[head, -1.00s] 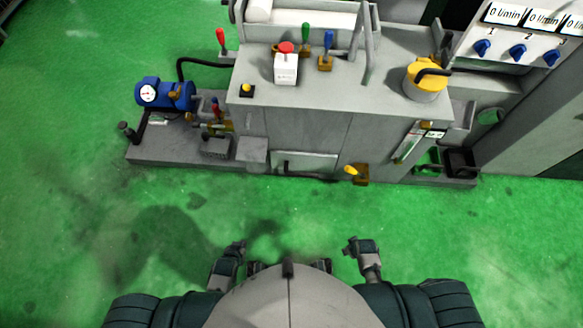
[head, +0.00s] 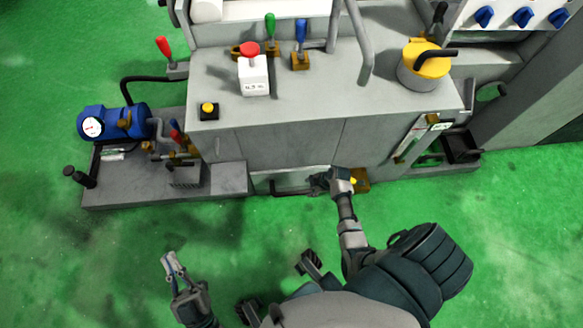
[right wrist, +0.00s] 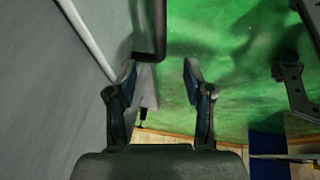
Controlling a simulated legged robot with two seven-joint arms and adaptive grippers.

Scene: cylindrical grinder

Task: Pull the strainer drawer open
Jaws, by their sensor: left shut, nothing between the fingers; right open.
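The strainer drawer (head: 265,183) is the pale panel low in the front of the grey machine in the head view. It looks closed, roughly in line with the front. Its dark bar handle (head: 288,192) runs along its lower part, the right end hidden by my right gripper (head: 320,182). In the right wrist view the bent handle (right wrist: 157,30) lies just ahead of my open right gripper (right wrist: 159,72), nearer the left finger. Whether they touch is unclear. My left gripper (head: 172,260) is shut and empty over the floor, well short of the machine.
A plinth with a blue motor pump (head: 112,123) stands left of the drawer. A brass valve with a yellow handle (head: 355,181) sits close to the right gripper. A black tray (head: 462,148) is further right. The green floor (head: 120,270) before the machine is clear.

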